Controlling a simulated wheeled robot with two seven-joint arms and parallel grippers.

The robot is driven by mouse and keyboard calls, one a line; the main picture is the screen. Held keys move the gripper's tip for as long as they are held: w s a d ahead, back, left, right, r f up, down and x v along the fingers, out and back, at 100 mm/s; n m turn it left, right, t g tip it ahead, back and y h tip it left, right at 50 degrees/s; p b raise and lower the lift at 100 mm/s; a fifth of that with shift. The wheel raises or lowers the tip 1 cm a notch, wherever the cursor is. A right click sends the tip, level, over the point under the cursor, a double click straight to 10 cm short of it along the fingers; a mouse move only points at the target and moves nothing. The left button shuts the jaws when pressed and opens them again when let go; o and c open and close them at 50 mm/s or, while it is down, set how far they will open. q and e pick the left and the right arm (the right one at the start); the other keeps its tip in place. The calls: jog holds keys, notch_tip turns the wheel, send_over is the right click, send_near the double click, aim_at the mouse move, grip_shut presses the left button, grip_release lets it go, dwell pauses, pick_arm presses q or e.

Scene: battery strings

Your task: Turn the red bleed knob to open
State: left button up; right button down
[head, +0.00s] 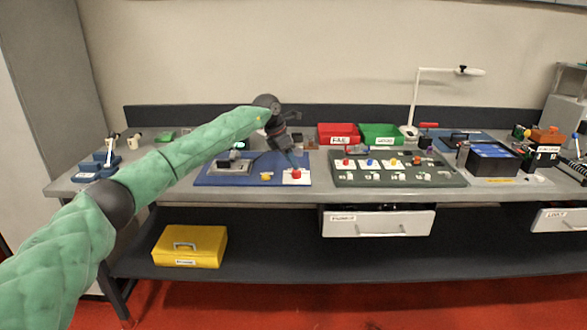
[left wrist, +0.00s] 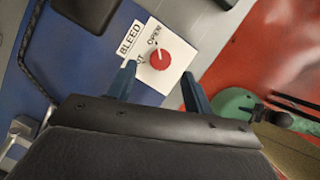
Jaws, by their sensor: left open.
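The red bleed knob (head: 296,174) sits on a white plate at the right front of the blue mat (head: 232,181). In the left wrist view the round red knob (left wrist: 160,60) is on its white plate (left wrist: 172,76), beside a "BLEED" label (left wrist: 130,37). "OPEN" is printed near it; a second word is partly hidden by a finger. My left gripper (left wrist: 158,70) is open, its two blue-grey fingers apart on either side of the knob in the picture. In the head view this gripper (head: 295,157) is just above the knob. I cannot tell whether the fingers touch it.
A dark green board (head: 400,181) with several coloured knobs stands right of the mat. Red (head: 338,129) and green (head: 381,130) bins are behind it. A drawer (head: 378,222) is partly open below. A yellow case (head: 190,246) lies on the lower shelf.

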pick_arm(q)
jog(key=v, duration=0.3)
jog(key=shift+r, duration=0.1)
pick_arm(e)
notch_tip(320, 180, down, 2)
jog(key=shift+f, duration=0.15)
pick_arm(q)
jog(key=shift+d, duration=0.1)
pick_arm(e)
jog(key=shift+w, duration=0.1)
